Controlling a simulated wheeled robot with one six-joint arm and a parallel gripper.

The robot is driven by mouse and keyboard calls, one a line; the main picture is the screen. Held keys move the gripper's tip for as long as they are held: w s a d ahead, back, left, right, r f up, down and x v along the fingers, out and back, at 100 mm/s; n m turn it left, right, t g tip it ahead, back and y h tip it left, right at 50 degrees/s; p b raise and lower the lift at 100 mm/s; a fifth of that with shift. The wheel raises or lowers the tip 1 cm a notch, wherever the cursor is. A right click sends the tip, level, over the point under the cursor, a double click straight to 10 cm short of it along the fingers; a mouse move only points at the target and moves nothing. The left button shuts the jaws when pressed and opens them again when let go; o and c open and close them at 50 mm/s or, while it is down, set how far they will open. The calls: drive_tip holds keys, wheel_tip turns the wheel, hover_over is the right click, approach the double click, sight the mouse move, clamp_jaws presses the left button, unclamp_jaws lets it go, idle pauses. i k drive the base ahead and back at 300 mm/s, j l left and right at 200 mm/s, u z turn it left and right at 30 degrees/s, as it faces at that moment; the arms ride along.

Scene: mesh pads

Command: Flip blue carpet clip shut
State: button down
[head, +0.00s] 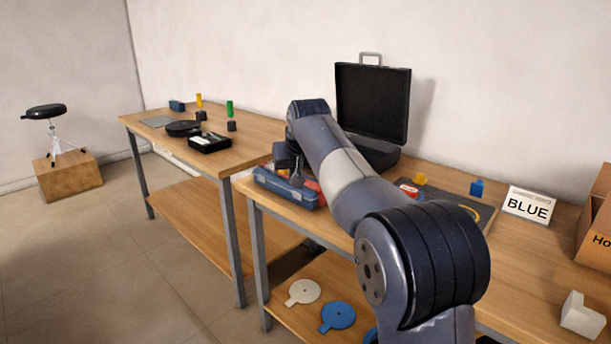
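A small upright blue piece (476,188) stands at the back right of the dark mat (450,200) on the near table. It may be the blue clip, but it is too small to tell whether it is open or shut. My gripper (297,181) points down over the blue box (275,186) at the table's left end. It is well to the left of the blue piece. My arm crosses the middle of the view and hides part of the mat and table. The fingertips are too small and dark to read.
A small yellow piece (421,178) and a red item (408,190) lie near the mat. An open black case (372,105) stands behind my arm. A "BLUE" sign (528,205), a cardboard box (597,225) and a white block (582,315) are at right.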

sight(476, 188)
drive_tip(key=i+j, duration=0.2)
drive_tip(key=i, duration=0.3)
drive_tip(key=i+j+z, duration=0.1)
drive_tip(key=i, duration=0.45)
drive_tip(key=j+z, duration=0.1)
drive_tip(key=z, duration=1.7)
